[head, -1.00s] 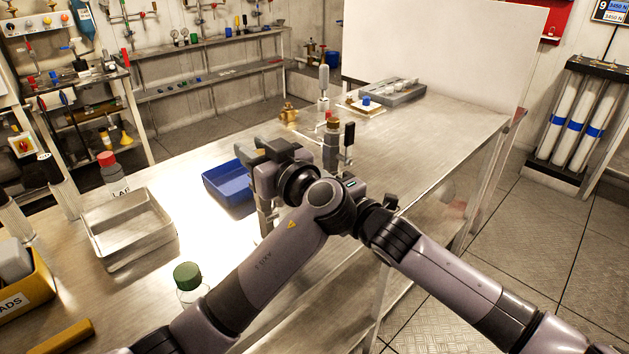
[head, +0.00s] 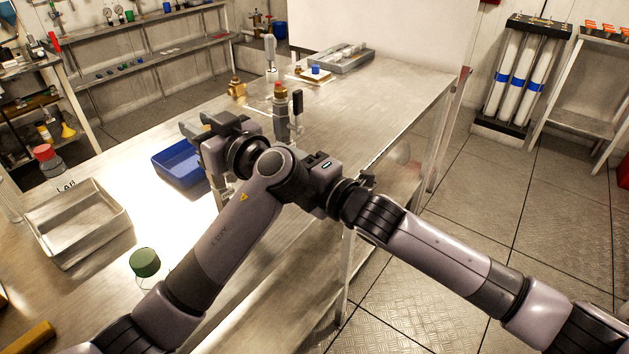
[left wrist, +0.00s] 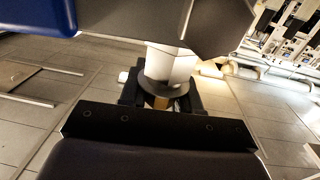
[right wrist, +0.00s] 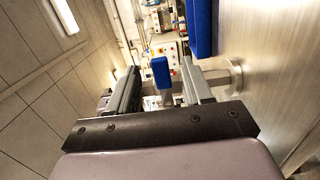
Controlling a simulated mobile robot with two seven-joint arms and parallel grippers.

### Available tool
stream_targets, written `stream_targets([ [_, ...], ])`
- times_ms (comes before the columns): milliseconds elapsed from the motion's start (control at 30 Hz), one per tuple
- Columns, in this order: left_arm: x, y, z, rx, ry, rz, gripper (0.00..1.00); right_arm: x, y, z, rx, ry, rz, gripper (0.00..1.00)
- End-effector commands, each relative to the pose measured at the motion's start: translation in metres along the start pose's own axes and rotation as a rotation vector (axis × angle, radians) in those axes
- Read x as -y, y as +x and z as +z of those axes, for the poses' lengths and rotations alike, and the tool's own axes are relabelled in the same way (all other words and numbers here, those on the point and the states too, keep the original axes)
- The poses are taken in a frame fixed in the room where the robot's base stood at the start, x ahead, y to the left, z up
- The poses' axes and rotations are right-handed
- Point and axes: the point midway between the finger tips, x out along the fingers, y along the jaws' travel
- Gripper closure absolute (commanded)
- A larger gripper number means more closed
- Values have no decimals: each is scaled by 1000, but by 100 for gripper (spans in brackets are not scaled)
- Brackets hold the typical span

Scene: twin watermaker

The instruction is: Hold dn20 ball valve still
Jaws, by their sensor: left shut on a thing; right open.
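My left gripper (head: 206,130) is over the bench beside the blue tray. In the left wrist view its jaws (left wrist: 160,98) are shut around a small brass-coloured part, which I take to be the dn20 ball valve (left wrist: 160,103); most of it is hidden. My right gripper (right wrist: 150,88) is open. A blue lever (right wrist: 161,72) shows between and beyond its fingers, apart from both; I cannot tell whether it belongs to the valve. In the head view the arms overlap and hide the valve and the right fingers.
The blue tray (head: 163,176) and a metal tray (head: 75,255) stand on the bench (head: 385,90). A brass fitting (head: 236,87) and a black-handled fitting (head: 281,118) stand beyond my arms. A green-capped bottle (head: 146,262) is near my left forearm. The far right benchtop is largely clear.

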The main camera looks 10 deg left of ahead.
Motion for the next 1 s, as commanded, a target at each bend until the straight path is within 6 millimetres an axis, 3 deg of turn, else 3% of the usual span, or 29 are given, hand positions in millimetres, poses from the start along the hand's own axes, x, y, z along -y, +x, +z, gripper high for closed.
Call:
stream_targets([
  [300, 0, 0, -1, -1, -1, 0, 100, 1, -48, 0, 1, 1, -2, 50],
  [500, 0, 0, -1, -1, -1, 0, 100, 1, -66, 0, 1, 2, -1, 50],
  [1000, 0, 0, -1, -1, -1, 0, 100, 0, -71, 0, 0, 2, 0, 50],
])
